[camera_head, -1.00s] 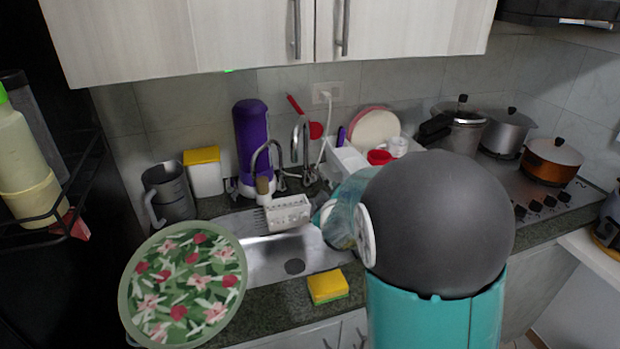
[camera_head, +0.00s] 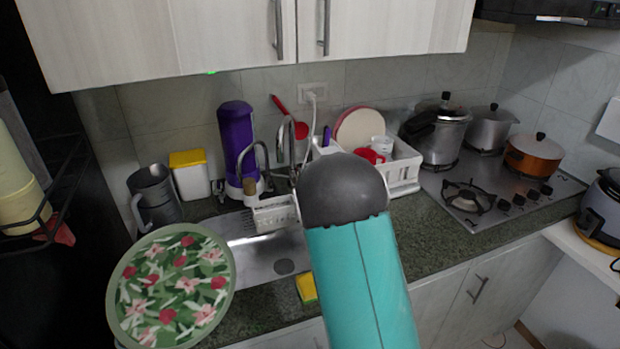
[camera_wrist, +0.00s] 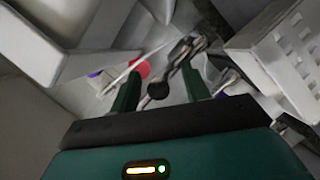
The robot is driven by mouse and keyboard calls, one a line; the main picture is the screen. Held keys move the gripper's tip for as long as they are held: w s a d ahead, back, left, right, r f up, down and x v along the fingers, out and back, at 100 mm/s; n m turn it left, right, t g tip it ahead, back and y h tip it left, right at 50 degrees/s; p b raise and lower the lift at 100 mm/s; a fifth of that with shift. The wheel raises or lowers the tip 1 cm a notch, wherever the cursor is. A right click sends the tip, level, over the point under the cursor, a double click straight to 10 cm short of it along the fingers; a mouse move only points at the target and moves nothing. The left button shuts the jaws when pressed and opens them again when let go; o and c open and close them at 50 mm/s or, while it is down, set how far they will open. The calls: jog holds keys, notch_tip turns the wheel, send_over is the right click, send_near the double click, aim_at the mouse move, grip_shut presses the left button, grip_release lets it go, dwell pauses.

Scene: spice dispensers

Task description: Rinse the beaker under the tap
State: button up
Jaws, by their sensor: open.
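A grey jug-like beaker (camera_head: 155,197) with a handle stands upright on the counter, left of the sink (camera_head: 265,257). A curved metal tap (camera_head: 284,135) rises behind the sink; a second thin curved pipe stands just left of it. My arm reaches over the sink's right side and hides my gripper in the head view. In the wrist view my gripper (camera_wrist: 161,88) is open with nothing between its fingers. A chrome, tap-like fitting (camera_wrist: 182,55) shows near its fingertips; I cannot tell if they touch. The beaker is not recognisable in the wrist view.
A floral round tray (camera_head: 172,287) overlaps the sink's left side in front of the beaker. A white caddy (camera_head: 272,214) sits at the sink's back edge. A yellow sponge (camera_head: 306,288) lies at the front. A dish rack (camera_head: 405,165) and stove pots stand right. Cabinets (camera_head: 240,35) overhang the counter.

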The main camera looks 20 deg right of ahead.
jog(key=shift+x, duration=0.8)
grip_shut()
